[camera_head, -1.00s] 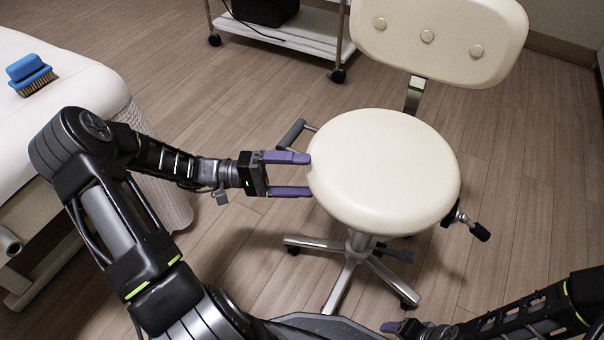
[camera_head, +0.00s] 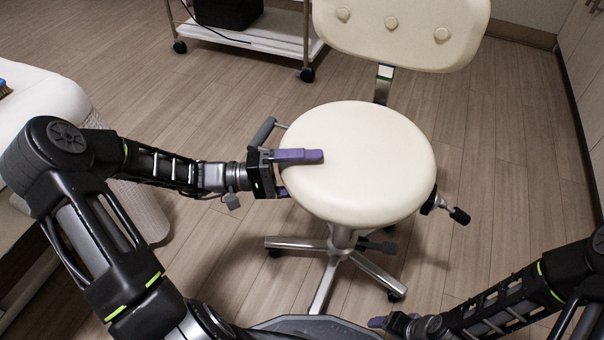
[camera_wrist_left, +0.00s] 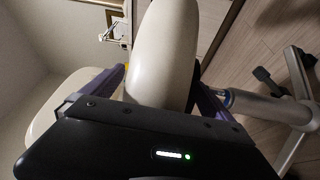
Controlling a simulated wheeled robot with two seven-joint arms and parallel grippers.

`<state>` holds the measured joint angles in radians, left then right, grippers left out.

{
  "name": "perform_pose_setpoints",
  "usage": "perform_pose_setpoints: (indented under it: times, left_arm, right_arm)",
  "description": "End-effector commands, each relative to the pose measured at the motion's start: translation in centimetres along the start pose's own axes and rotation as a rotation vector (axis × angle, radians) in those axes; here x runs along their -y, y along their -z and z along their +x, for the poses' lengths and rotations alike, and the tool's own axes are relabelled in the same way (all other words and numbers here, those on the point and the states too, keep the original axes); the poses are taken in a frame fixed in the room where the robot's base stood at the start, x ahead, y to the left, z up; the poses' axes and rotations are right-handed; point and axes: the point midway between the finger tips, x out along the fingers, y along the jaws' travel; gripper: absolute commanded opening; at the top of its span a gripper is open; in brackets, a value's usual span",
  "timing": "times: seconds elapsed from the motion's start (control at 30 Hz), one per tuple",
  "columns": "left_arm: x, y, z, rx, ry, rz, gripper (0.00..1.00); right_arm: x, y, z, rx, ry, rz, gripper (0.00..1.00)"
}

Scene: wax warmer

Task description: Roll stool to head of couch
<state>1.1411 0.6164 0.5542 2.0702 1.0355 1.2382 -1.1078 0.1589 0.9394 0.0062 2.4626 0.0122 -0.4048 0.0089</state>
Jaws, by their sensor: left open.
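The cream stool (camera_head: 370,165) has a round seat, a buttoned backrest and a metal star base on casters. My left gripper (camera_head: 300,172) is at the left edge of the seat. Its jaws are open, with one purple finger over the seat top and the other largely hidden below the rim. The left wrist view shows the seat edge (camera_wrist_left: 165,60) between the two fingers. I cannot tell whether the fingers touch it. The white couch (camera_head: 60,105) is at the left, partly out of view.
A white trolley (camera_head: 255,38) on dark casters stands behind the stool, to the left. A blue brush (camera_head: 4,88) lies on the couch at the picture's left edge. Cabinets (camera_head: 585,60) line the right side. Wood floor (camera_head: 500,170) is clear right of the stool.

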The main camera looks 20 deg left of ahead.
Motion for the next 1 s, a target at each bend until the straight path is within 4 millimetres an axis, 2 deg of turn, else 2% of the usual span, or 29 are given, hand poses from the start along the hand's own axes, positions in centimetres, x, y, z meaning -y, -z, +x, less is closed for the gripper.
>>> perform_pose_setpoints:
  times: [0.17,1.0]
  left_arm:
    - [-0.02,0.01,-0.01,0.000,0.000,0.000,0.96]
    - [0.01,0.01,-0.03,0.000,0.000,0.000,0.28]
  right_arm:
    - [0.01,0.00,-0.03,0.000,0.000,0.000,0.69]
    - [0.00,-0.01,-0.03,0.000,0.000,0.000,0.69]
